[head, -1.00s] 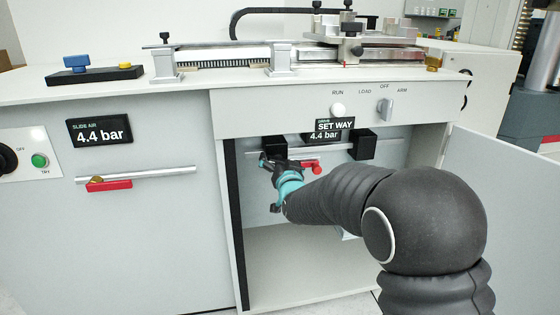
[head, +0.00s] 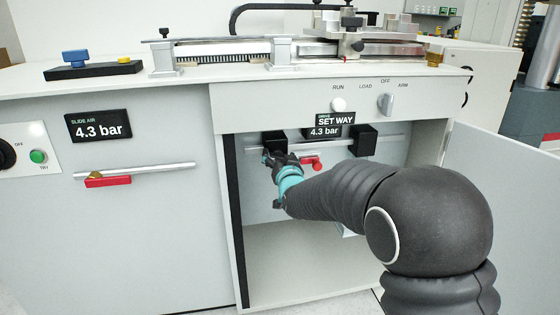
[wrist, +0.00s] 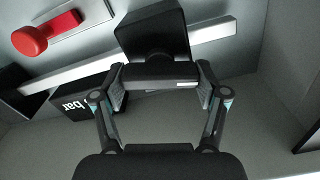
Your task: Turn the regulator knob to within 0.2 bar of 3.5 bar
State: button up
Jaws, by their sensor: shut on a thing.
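My gripper (head: 269,159) reaches into the open cabinet bay, under the left black block (head: 273,141) on the rail. In the wrist view the block is the regulator body (wrist: 152,30), with the dark regulator knob (wrist: 160,74) below it. The gripper fingers (wrist: 160,88) are closed on the knob's two sides. In the head view the knob is hidden by my gripper. The slide air display (head: 98,125) also reads 4.3 bar.
A red valve lever (head: 312,162) is just right of my gripper; it also shows in the wrist view (wrist: 40,35). A second black block (head: 364,141) sits further right on the rail. An open door (head: 500,200) stands at right. The lower bay is empty.

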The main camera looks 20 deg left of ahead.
jog(key=n+b, duration=0.4)
jog(key=shift+f, duration=0.15)
jog(key=shift+a+n+b, duration=0.1)
jog(key=shift+n+b, duration=1.1)
jog(key=shift+n, duration=0.7)
jog(key=shift+r, duration=0.2)
jog(key=o, duration=1.2)
jog(key=shift+c, duration=0.2)
jog(key=v, duration=1.2)
jog(key=shift+s+a, duration=0.1)
